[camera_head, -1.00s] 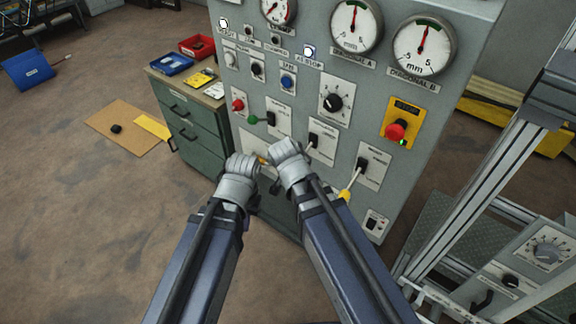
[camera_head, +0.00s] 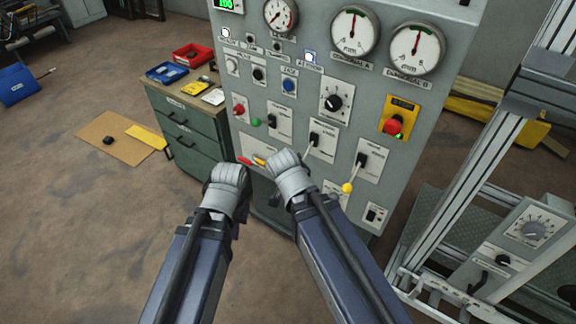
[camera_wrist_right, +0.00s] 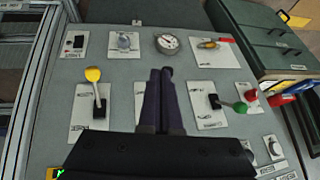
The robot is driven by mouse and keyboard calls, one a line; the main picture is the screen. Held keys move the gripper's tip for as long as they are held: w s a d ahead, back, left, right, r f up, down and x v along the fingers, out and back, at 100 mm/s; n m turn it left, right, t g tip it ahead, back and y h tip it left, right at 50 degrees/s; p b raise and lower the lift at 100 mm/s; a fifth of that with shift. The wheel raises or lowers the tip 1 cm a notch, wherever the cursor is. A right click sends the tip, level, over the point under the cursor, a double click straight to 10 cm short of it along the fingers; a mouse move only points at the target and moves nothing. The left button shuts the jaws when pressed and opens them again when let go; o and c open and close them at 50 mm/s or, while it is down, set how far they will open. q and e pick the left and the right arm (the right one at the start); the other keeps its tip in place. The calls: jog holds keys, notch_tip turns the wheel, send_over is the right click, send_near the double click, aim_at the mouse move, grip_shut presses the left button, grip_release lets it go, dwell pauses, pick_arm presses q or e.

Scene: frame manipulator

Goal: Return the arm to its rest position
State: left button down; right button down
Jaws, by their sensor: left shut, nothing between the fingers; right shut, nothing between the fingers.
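My left gripper (camera_head: 228,182) is a grey hand at the end of its arm, low in front of the panel in the head view. It is shut and empty, to the left of my right gripper (camera_head: 288,168). My right gripper is also shut and empty, and overlaps the lower panel in the picture. In the right wrist view, its dark fingers (camera_wrist_right: 163,85) lie together over the panel face, between the yellow-knobbed lever (camera_wrist_right: 93,77) and the green-knobbed lever (camera_wrist_right: 238,107). They hide part of a middle lever plate.
The grey control panel (camera_head: 300,60) fills the middle, with gauges, knobs and a red emergency button (camera_head: 393,127). A green drawer cabinet (camera_head: 187,135) stands to its left. A metal frame (camera_head: 480,160) stands at right. The floor at lower left is clear.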

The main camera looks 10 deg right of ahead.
jog(key=s+a+f+n+g, duration=0.1)
jog(key=s+a+n+g, duration=0.2)
jog(key=s+n, duration=0.3)
jog(key=s+a+f+n+g+y, duration=0.1)
jog(key=s+a+f+n+g, duration=0.1)
jog(key=s+n, duration=0.4)
jog(key=shift+s+a+g, duration=0.3)
jog(key=shift+a+g, duration=0.2)
jog(key=shift+a, duration=0.2)
